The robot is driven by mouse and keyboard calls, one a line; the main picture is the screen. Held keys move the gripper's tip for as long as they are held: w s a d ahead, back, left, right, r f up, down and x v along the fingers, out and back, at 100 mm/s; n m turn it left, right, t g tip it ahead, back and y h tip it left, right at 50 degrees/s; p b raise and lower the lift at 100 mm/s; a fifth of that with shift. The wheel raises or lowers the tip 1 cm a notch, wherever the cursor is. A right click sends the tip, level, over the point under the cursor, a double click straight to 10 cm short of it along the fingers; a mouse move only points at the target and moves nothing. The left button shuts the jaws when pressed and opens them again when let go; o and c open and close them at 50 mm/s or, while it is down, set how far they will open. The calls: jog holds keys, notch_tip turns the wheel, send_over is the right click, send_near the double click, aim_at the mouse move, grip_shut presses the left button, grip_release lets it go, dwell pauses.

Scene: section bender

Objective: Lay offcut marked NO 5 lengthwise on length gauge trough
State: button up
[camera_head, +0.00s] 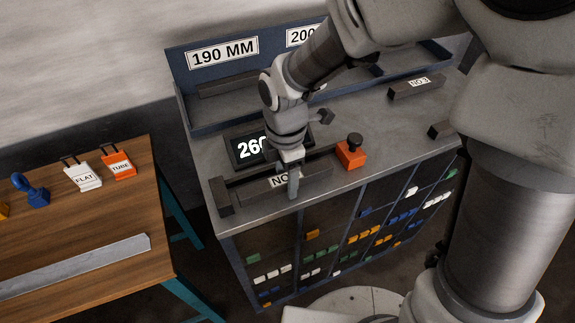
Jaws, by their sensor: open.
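A dark grey offcut (315,181) lies along the length gauge trough (226,201) on the grey bench top. Its white label reads "NO", and the number is hidden behind my gripper finger. My gripper (292,184) is pointed down at the middle of this offcut, with its near finger in front of the offcut's front face. My gripper is open; the far finger is mostly hidden. The gauge's display (247,150) behind it shows "260", partly covered by my wrist.
An orange block with a black knob (351,153) stands right of the trough. Another offcut, seemingly NO 3 (416,88), lies at the back right. A rack labelled 190 MM (223,52) runs behind. A wooden table (60,220) with tags and a metal bar is left, across a gap.

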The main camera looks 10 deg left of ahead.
aim_at(286, 178)
notch_tip(286, 178, up, 11)
jog(key=p, duration=0.2)
jog(key=s+d+r+m+t, duration=0.2)
jog(key=d+r+m, duration=0.1)
jog(key=d+m, duration=0.3)
jog(key=s+d+r+m+t, duration=0.1)
jog(key=s+d+r+m, duration=0.2)
jog(key=d+m, duration=0.4)
jog(key=s+d+r+m+t, duration=0.2)
jog(key=d+m, duration=0.5)
jog(key=m, duration=0.4)
jog(key=shift+s+r+t, duration=0.3)
jog(key=shift+s+r, duration=0.3)
jog(key=shift+r, duration=0.15)
